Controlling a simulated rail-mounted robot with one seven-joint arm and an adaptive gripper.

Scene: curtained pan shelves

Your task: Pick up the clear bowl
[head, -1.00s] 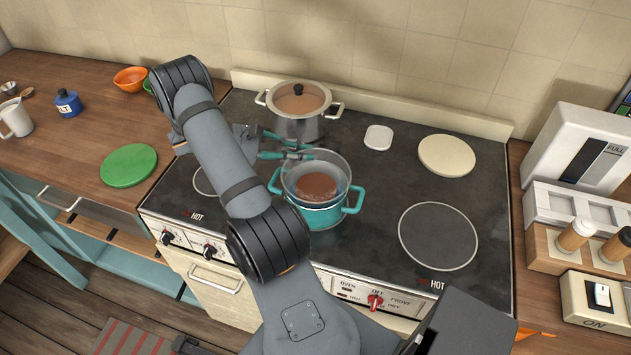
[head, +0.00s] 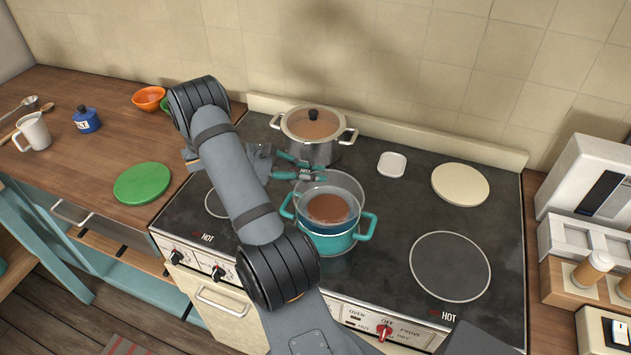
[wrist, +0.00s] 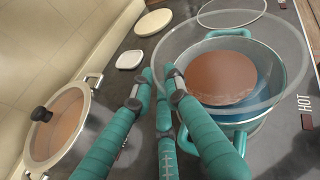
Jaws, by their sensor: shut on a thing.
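The clear bowl (head: 345,179) is see-through and holds a round brown mass. It is at the teal pot (head: 343,243) on the stove, with its rim above the pot's rim. In the wrist view the bowl (wrist: 172,48) shows as a wide glass rim over the pot (wrist: 238,36), which has blue inside. I cannot tell whether the bowl's base is clear of the pot.
A lidded steel pot (head: 311,150) stands close behind my gripper. A white dish (head: 392,164) and a cream disc (head: 460,184) lie on the stove top. The right front burner (head: 450,266) is bare. A green disc (head: 142,183) lies on the counter at left.

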